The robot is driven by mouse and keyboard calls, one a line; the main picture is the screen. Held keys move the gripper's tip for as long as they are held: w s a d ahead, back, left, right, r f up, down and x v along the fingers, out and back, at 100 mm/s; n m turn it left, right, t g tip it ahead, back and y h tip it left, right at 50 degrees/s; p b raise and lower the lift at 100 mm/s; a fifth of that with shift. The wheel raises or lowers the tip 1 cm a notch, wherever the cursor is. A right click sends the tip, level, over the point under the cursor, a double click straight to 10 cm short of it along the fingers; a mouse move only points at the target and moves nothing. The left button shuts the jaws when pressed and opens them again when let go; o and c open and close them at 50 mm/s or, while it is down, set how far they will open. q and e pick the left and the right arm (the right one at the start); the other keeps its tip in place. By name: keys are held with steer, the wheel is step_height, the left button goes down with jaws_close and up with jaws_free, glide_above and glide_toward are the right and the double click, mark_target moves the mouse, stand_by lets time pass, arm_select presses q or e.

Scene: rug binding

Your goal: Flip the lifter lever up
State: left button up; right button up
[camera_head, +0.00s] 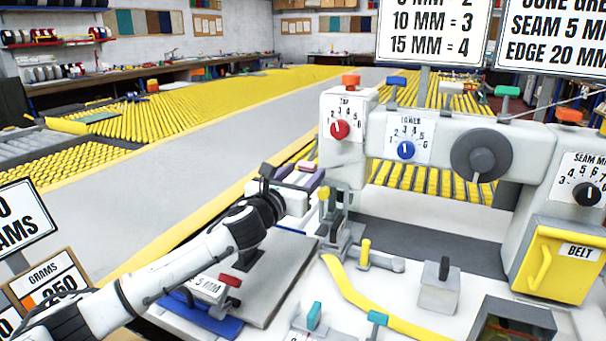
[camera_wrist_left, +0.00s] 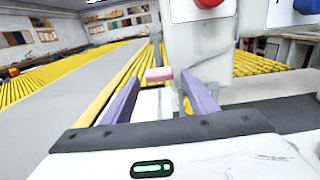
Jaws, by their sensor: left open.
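My left gripper (camera_head: 303,176) is beside the left side of the white sewing machine head (camera_head: 345,110). In the left wrist view its two purple fingers (camera_wrist_left: 160,84) are spread apart. A small pink block (camera_wrist_left: 158,75) shows between and beyond the fingertips; it looks like a lever's grip, and I see no clear contact. It also shows in the head view (camera_head: 307,165). No label marks the lifter lever, so I cannot tell for sure that this is it. What carries the pink block is mostly hidden. My right gripper is out of view.
The machine has a red dial (camera_head: 340,129), a blue dial (camera_head: 406,150) and a grey handwheel (camera_head: 481,155). A yellow-tipped lever (camera_head: 365,252) and a yellow strip (camera_head: 362,300) are at the front. Yellow rollers (camera_head: 150,118) lie behind.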

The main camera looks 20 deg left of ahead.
arm_select(q)
steer(key=shift+w, duration=0.2)
jaws_close()
steer(key=shift+r+p, duration=0.25)
steer(key=shift+p, duration=0.2)
steer(key=shift+r+p, duration=0.2)
steer(key=shift+p, duration=0.15)
